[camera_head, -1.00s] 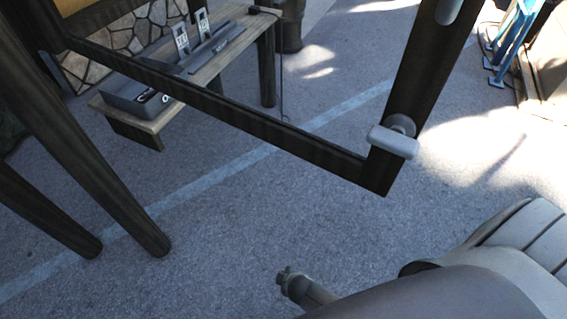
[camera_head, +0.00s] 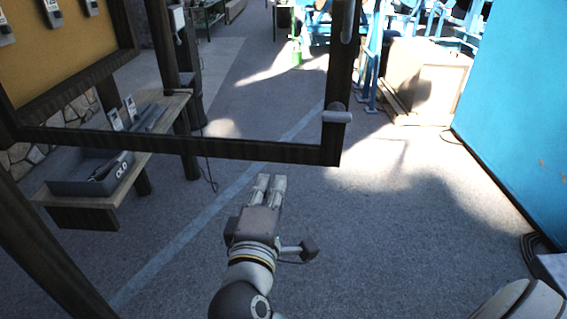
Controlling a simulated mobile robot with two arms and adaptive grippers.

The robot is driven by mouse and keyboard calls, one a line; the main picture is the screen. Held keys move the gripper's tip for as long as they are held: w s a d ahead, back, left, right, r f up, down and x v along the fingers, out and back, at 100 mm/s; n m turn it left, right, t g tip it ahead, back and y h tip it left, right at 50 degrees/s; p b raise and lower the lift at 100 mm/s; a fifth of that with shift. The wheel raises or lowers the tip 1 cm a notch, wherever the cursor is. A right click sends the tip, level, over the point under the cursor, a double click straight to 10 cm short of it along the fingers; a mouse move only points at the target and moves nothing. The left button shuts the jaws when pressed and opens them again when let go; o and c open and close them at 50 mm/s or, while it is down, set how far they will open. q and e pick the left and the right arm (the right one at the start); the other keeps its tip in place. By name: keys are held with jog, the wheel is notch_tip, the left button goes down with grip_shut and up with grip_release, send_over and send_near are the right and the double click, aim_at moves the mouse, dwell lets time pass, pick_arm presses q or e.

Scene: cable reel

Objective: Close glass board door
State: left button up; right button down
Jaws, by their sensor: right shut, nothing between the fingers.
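The glass board door is a dark wooden frame with a clear pane; its lower rail (camera_head: 230,150) runs across the middle of the view. The door stands swung out from the board (camera_head: 70,40), which has a yellow-brown back at the upper left. A pale handle (camera_head: 337,116) sits on the door's right upright, near its lower corner. My right gripper (camera_head: 271,182) is shut and empty, below and in front of the lower rail, left of the handle. It appears apart from the door. My left gripper is not in view.
A wooden bench (camera_head: 60,192) with a grey box (camera_head: 92,174) stands behind the door at the left. A dark post (camera_head: 40,250) rises at the lower left. A blue wall (camera_head: 520,100) and a pale crate (camera_head: 425,80) are at the right. Open pavement lies between.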

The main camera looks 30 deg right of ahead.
jog(key=p, duration=0.2)
send_near(284, 137)
jog(key=p+x, duration=0.2)
jog(key=x, duration=0.4)
jog(key=shift+w+r+p, duration=0.1)
jog(key=shift+w+p, duration=0.1)
jog(key=shift+p, duration=0.15)
jog(key=shift+w+d, duration=0.35)
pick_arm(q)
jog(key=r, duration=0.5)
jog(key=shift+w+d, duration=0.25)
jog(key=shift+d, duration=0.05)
